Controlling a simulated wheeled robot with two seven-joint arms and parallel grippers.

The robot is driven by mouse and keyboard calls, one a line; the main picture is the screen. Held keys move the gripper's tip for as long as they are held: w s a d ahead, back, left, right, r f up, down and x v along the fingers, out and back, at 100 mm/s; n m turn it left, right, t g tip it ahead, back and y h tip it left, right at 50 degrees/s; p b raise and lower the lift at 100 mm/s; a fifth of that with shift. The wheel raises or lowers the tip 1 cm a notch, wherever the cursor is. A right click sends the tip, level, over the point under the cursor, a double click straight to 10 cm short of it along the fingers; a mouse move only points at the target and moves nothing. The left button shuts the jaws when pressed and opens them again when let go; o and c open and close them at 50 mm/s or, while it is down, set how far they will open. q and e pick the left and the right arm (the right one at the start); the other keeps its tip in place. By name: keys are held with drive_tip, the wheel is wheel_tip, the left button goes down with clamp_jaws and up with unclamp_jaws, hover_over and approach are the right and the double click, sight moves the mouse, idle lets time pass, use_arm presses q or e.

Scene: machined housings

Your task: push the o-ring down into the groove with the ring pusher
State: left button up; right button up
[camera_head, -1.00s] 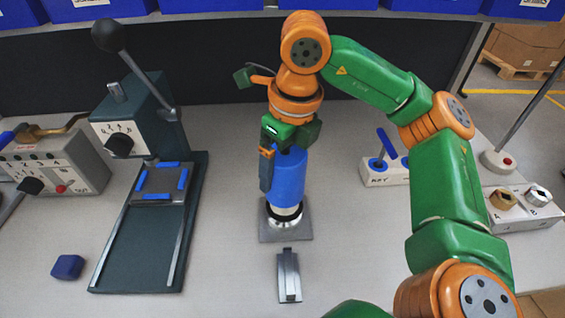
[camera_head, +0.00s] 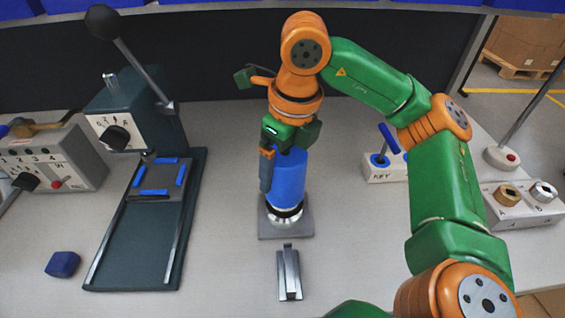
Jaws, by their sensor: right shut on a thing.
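My right gripper (camera_head: 270,163) is shut on the blue ring pusher (camera_head: 289,181), a blue cylinder standing upright in the middle of the bench. The pusher's lower end sits on a silver machined housing (camera_head: 285,215) with a dark band near its top. The housing stands on a grey square plate (camera_head: 299,227). The o-ring and its groove cannot be told apart under the pusher. My left gripper is not in view.
A lever press (camera_head: 135,225) with blue pads stands to the left, beside a grey control box (camera_head: 50,162). A blue block (camera_head: 62,264) and a metal bracket (camera_head: 289,275) lie in front. The KEY holder (camera_head: 381,172) and a box with two knobs (camera_head: 520,207) are to the right.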

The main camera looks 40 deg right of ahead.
drive_tip(key=shift+f+b, duration=1.7)
drive_tip(key=shift+f, duration=0.3)
wheel_tip(320, 180, up, 12)
drive_tip(key=p, duration=1.1)
drive_tip(key=shift+r, duration=0.1)
